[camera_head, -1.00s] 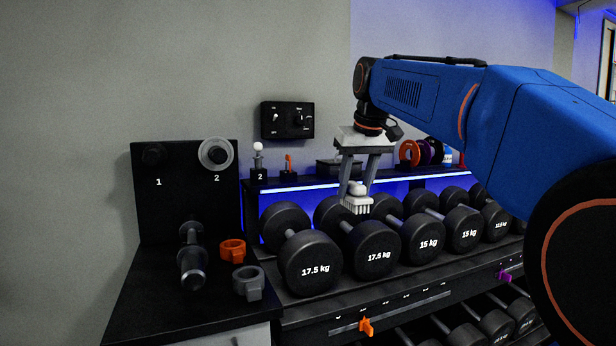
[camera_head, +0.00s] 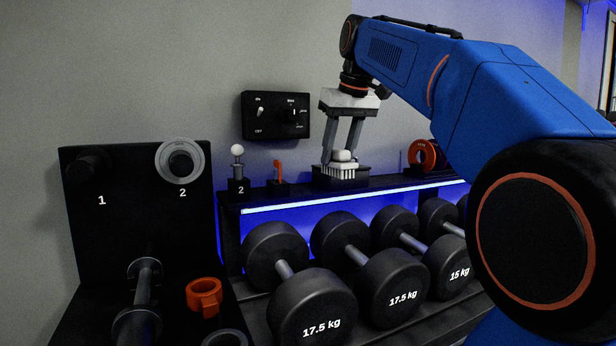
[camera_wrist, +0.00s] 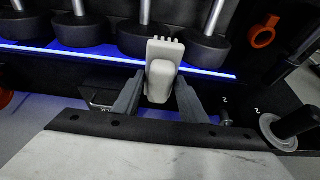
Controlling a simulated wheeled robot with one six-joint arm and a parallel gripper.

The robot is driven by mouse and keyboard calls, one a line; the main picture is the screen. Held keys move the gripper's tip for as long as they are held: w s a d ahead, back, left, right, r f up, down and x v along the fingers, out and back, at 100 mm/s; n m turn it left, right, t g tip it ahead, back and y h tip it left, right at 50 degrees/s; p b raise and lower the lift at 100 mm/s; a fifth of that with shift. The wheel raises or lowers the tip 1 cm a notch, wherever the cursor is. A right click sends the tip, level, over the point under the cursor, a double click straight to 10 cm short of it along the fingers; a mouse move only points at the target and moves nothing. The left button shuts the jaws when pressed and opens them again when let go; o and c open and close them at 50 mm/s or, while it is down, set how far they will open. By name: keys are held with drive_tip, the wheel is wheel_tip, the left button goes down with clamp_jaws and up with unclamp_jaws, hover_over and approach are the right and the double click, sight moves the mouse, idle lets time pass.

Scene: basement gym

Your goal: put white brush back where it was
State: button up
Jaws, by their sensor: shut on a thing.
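The white brush (camera_head: 342,168) has a rounded grip and a row of bristles along its lower edge. My gripper (camera_head: 342,152) is shut on it, pointing down. In the head view the brush overlaps a small black box (camera_head: 352,179) on the shelf. I cannot tell from this whether it touches the box. In the wrist view the brush (camera_wrist: 162,70) sits between the two grey fingers, bristles towards the dumbbells. A dark box with a metal loop (camera_wrist: 100,102) shows left of the fingers there.
The black shelf (camera_head: 400,182) has a blue-lit front edge. Large dumbbells (camera_head: 313,303) stand in front, below. A switch panel (camera_head: 275,115) is on the wall behind.

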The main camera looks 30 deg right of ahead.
drive_tip(key=w, duration=1.6)
drive_tip(key=shift+s+f, duration=0.15)
drive_tip(key=shift+f, duration=1.5)
drive_tip(key=shift+s+f, duration=0.15)
drive_tip(key=shift+f, duration=1.45)
drive_tip(key=shift+w+f, duration=0.2)
drive_tip(key=shift+f, duration=0.05)
drive_tip(key=o, duration=0.8)
drive_tip(key=shift+f, duration=0.15)
drive_tip(key=v, duration=1.2)
